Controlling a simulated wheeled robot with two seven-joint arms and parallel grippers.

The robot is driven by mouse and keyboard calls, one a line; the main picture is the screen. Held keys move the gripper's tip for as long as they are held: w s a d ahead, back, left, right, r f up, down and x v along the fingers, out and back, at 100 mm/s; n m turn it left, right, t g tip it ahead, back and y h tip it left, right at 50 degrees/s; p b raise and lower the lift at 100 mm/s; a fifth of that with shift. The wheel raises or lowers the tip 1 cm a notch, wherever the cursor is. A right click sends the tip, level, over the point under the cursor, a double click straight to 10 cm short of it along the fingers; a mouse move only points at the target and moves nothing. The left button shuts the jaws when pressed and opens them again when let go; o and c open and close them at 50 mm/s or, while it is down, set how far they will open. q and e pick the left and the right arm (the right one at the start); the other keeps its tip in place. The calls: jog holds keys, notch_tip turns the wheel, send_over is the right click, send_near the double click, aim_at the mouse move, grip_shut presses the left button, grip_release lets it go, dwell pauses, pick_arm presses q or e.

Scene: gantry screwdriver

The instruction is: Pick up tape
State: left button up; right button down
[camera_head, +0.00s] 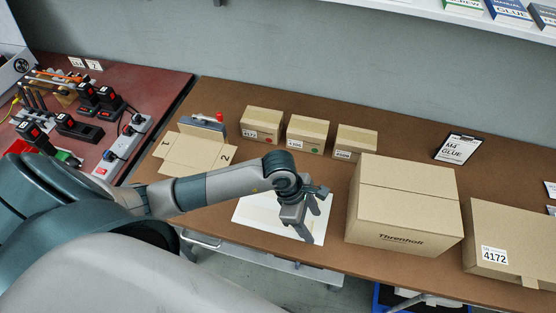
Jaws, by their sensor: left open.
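What looks like a tape dispenser (207,123), grey-blue with a red part on top, stands on the brown table behind a flattened cardboard box. Its front lower part is partly hidden by the cardboard. My left gripper (315,214) is open and empty, above a white sheet on the table. It is to the right of the dispenser and nearer the front edge, well apart from it. My right gripper is not in view.
The flattened cardboard (192,152) is marked 1 and 2. Small boxes (306,135) stand along the back. A large carton (402,205) is just right of my gripper, with another carton (510,243) beyond. A clipboard (459,148) lies behind. Power tools (90,103) fill the red bench at left.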

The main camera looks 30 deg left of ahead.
pick_arm(q)
jog(key=c, duration=1.1)
jog(key=shift+r, duration=0.15)
notch_tip(320, 180, up, 10)
jog(key=shift+f+b, duration=0.1)
jog(key=shift+b, duration=1.1)
